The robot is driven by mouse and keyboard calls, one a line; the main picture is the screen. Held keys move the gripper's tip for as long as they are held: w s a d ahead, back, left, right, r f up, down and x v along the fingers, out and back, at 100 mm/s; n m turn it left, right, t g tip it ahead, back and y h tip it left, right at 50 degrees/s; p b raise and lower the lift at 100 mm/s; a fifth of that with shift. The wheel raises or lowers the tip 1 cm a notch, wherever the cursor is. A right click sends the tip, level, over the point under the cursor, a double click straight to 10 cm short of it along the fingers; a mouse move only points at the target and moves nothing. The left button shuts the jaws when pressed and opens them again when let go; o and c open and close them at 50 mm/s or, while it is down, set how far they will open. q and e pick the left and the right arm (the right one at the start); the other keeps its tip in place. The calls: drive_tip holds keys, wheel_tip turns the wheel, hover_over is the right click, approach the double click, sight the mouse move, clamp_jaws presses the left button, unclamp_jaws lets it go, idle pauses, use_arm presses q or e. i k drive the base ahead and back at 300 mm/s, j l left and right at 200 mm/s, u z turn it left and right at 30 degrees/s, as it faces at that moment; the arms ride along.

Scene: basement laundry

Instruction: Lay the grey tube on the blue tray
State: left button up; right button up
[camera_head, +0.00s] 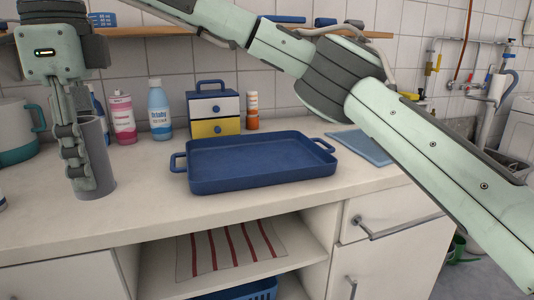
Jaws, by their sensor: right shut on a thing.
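The grey tube (98,160) stands upright at the left of the white counter, and its base appears to rest on the counter top. My right gripper (78,165) hangs down at the left, fingers pointing down, and is shut on the tube. One finger shows on the near left side of the tube; the other is hidden. The blue tray (255,178) lies flat and empty on the counter, to the right of the tube, with a handle at each end. My left gripper is not in view.
A teal-based jug (18,135) is at the far left. A flat blue mat (362,146) lies right of the tray. The counter between tube and tray is clear.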

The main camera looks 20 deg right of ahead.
sight(270, 165)
drive_tip(key=i+l, duration=0.45)
drive_tip(key=l, duration=0.25)
drive_tip(key=i+l, duration=0.25)
drive_tip(key=l, duration=0.1)
